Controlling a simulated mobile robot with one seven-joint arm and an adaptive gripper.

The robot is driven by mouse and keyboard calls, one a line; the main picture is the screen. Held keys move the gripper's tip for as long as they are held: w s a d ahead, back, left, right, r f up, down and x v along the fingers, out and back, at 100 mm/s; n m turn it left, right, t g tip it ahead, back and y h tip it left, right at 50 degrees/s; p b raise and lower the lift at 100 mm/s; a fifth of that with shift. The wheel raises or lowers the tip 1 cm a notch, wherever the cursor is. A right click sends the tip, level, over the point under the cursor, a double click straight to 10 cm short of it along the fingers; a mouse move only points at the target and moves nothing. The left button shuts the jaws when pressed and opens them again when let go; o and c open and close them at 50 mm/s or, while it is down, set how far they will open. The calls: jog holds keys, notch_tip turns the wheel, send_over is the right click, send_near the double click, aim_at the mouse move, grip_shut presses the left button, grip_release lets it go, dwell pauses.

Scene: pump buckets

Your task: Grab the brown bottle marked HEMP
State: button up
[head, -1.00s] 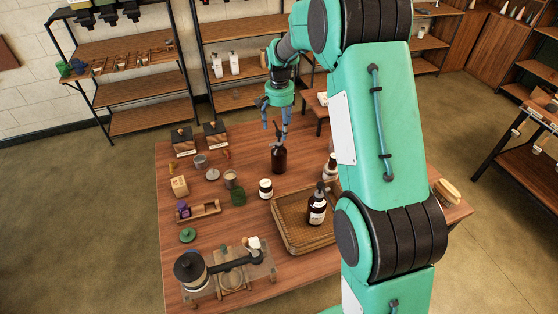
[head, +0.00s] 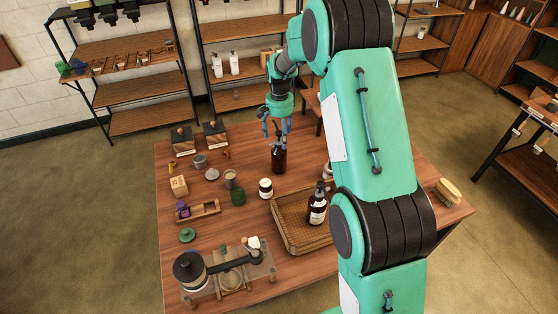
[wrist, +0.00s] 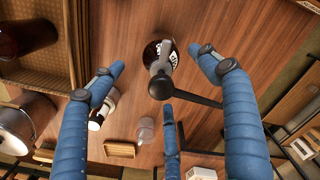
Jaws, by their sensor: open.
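A brown bottle (head: 278,161) with a dark pump stands upright on the table, outside the basket. In the wrist view the bottle (wrist: 154,52) is seen from above, its pump nozzle pointing lower right. White lettering shows on it, but I cannot read HEMP. My gripper (head: 276,138) is open above the bottle, its blue fingers spread around the pump. In the wrist view my gripper (wrist: 157,72) has the pump between its fingers, with gaps visible. A second brown pump bottle (head: 317,208) with a white label stands in the basket; its text is too small to read.
The wicker basket (head: 287,238) is right of the table's middle. A white-labelled jar (head: 265,188) and a green jar (head: 238,197) stand in front of the bottle. A brush (head: 447,192) lies at the right edge. Bare tabletop surrounds the bottle closely.

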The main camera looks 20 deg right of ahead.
aim_at(279, 141)
jog(key=shift+f+b, duration=0.35)
jog(key=shift+f, duration=1.95)
jog(key=shift+a+f+b, duration=0.15)
jog(key=shift+f+b, duration=0.65)
jog(key=shift+f, duration=1.8)
grip_shut()
jog(key=shift+r+p, duration=1.1)
jog(key=shift+r, duration=4)
